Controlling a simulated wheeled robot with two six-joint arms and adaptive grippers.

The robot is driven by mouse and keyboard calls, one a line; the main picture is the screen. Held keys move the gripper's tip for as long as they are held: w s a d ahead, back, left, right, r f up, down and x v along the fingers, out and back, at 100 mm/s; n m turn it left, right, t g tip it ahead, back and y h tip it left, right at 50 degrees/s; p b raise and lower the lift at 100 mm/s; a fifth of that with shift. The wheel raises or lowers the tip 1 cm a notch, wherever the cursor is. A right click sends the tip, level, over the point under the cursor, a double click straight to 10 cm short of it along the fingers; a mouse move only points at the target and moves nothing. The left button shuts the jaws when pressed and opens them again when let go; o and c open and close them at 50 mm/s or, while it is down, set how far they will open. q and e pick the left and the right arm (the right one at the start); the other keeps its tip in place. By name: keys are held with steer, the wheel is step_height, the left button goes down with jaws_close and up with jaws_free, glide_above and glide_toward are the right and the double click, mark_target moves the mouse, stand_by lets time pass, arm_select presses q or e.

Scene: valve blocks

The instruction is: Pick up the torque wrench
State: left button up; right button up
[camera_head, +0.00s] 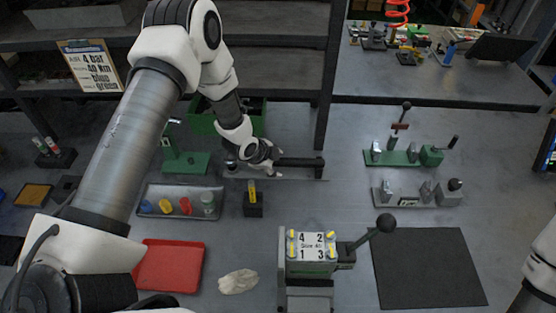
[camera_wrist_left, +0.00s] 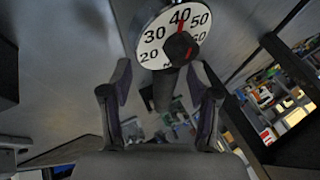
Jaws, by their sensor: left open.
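The torque wrench (camera_head: 298,162) lies across a low grey stand at the back of the bench, its dark handle pointing right. In the left wrist view its round white dial (camera_wrist_left: 154,50) shows numbers from 20 up to 60, with a red pointer near 40. My left gripper (camera_head: 268,168) is at the left end of the wrench and hides part of it in the head view. In the left wrist view my left gripper (camera_wrist_left: 160,80) is open, with the dial just beyond the fingertips and a dark shaft between the fingers. My right gripper is out of view.
A valve block (camera_head: 311,250) with a black-knobbed lever stands in front. Green and grey fixtures (camera_head: 400,157) and a bare dark mat (camera_head: 428,268) are right.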

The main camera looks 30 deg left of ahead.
mark_target(279, 162)
arm_select(q)
steer(key=shift+w+a+f, duration=0.1)
steer(key=shift+w+f, duration=1)
steer(key=shift+f, duration=0.1)
steer(key=shift+s+d+r, duration=0.2)
steer(key=shift+s+r, duration=0.05)
steer(key=shift+r, duration=0.05)
steer(key=shift+c, duration=1)
steer(key=shift+s, duration=0.1)
jaws_close()
